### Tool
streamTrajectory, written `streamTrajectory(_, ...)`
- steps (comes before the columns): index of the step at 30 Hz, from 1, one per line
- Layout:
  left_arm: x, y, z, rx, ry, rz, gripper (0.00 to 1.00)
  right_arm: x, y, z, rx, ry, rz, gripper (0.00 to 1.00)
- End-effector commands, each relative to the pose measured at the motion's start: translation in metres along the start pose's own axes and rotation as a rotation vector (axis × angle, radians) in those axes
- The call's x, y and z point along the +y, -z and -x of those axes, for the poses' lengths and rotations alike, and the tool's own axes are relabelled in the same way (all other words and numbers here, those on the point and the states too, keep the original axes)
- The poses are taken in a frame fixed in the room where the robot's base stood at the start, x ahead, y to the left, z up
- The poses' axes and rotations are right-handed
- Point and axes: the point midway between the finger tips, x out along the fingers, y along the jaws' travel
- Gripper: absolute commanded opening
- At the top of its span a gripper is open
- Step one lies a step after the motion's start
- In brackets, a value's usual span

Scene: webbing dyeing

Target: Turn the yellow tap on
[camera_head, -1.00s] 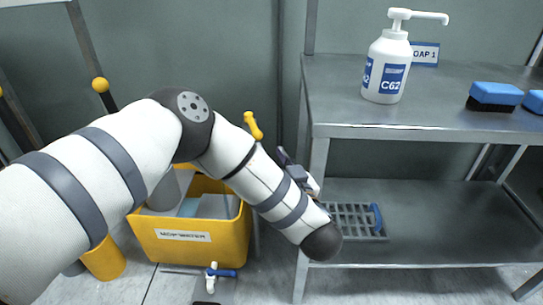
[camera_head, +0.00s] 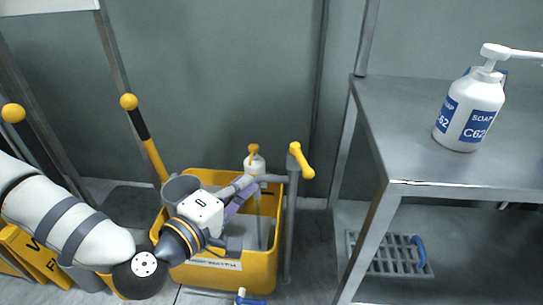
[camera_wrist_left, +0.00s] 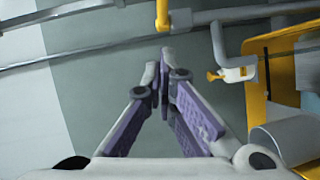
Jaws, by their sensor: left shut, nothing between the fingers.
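A small white tap with a yellow handle (camera_head: 253,161) shows behind the yellow mop bucket (camera_head: 228,280). In the left wrist view a white tap body with a small yellow handle (camera_wrist_left: 230,68) hangs from a grey pipe, right of the fingertips. A larger yellow lever (camera_head: 301,160) tops a metal post to its right. My left gripper (camera_head: 250,186) reaches over the bucket, its purple-padded fingers just below the small tap in the picture. In the left wrist view its fingertips (camera_wrist_left: 164,62) are together and empty, apart from the tap. My right gripper is out of view.
A steel shelf unit (camera_head: 440,180) stands at the right, with a soap bottle (camera_head: 470,110) on top and a grate (camera_head: 390,252) below. A yellow-knobbed handle (camera_head: 130,102) rises behind the bucket. A blue tap handle (camera_head: 252,301) shows at the bottom edge.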

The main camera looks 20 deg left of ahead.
Motion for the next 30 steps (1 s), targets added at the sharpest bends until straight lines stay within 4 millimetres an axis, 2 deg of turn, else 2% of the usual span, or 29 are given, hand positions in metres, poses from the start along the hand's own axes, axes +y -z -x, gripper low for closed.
streamTrajectory(12,-0.002,0.000,-0.090,0.003,0.000,-0.005,0.00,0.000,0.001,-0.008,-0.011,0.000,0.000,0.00)
streamTrajectory(15,-0.002,-0.013,-0.103,-0.001,0.001,-0.004,0.00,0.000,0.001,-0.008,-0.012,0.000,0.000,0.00)
streamTrajectory(21,-0.001,-0.026,-0.117,0.004,0.001,-0.005,0.00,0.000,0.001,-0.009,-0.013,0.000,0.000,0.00)
streamTrajectory(30,-0.001,-0.027,-0.119,0.005,0.001,-0.005,0.00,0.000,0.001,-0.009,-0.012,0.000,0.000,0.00)
